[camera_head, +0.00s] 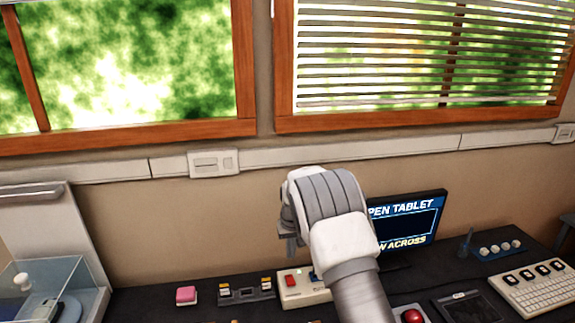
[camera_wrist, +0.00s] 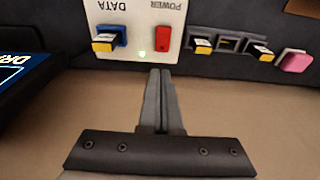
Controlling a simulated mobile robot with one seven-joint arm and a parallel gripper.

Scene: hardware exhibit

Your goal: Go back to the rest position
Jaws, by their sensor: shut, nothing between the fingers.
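My gripper (camera_wrist: 160,100) is shut and empty in the wrist view, its two fingers side by side. Its tips are close below a white panel (camera_wrist: 120,20) with DATA and POWER labels in that view, and I cannot tell whether they touch it. The panel carries a blue-and-yellow part (camera_wrist: 108,40), a lit green light (camera_wrist: 142,53) and a red switch (camera_wrist: 163,38). In the head view my arm (camera_head: 345,240) rises in front of the desk, and the gripper (camera_head: 290,240) is mostly hidden behind the wrist. The panel (camera_head: 303,288) is partly hidden by the arm there.
A screen (camera_head: 415,222) stands behind the arm. On the dark desk are a pink block (camera_head: 186,295), a dark slotted holder (camera_head: 246,293), a red button (camera_head: 412,315) and a white keyboard (camera_head: 540,291). A clear case (camera_head: 75,275) stands at the left. The wall is behind.

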